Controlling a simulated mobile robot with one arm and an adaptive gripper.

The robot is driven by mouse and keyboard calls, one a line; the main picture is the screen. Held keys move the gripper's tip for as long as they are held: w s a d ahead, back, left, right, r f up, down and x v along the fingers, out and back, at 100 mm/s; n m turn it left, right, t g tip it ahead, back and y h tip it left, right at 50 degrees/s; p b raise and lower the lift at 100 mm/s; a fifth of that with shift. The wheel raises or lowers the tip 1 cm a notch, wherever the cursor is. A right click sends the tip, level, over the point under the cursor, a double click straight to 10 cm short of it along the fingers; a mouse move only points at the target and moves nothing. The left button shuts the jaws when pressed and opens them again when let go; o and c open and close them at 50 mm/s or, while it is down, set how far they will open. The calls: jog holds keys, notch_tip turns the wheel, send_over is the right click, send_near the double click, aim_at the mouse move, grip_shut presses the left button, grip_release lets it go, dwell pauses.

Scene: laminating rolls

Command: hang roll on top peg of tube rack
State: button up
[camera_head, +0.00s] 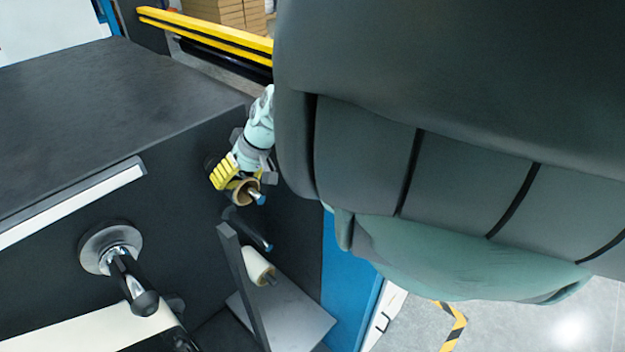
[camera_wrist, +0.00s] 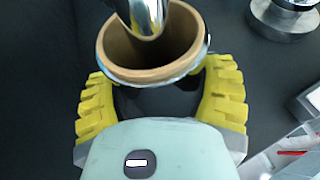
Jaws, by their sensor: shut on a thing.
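My gripper (camera_head: 236,182) is at the dark side panel in the head view, its yellow fingers shut on a brown cardboard roll (camera_head: 243,193). In the wrist view the roll (camera_wrist: 150,74) sits between both yellow fingers, its open mouth facing up in the picture. The shiny top peg (camera_head: 257,198) pokes out of the roll's mouth in the head view. In the wrist view the peg's chrome end (camera_wrist: 146,14) overlaps the mouth, so the roll appears to be around the peg. The peg's base is hidden.
Below is an empty dark peg (camera_head: 250,232), and lower still a cream roll (camera_head: 260,267) on another peg. A grey upright bar (camera_head: 242,285) stands beside them. A large chrome-collared spindle (camera_head: 112,250) juts out at left. My arm covers the upper right.

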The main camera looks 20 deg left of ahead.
jog(key=o, duration=1.3)
jog(key=shift+c, duration=0.2)
jog(key=v, duration=1.2)
jog(key=shift+r, duration=0.1)
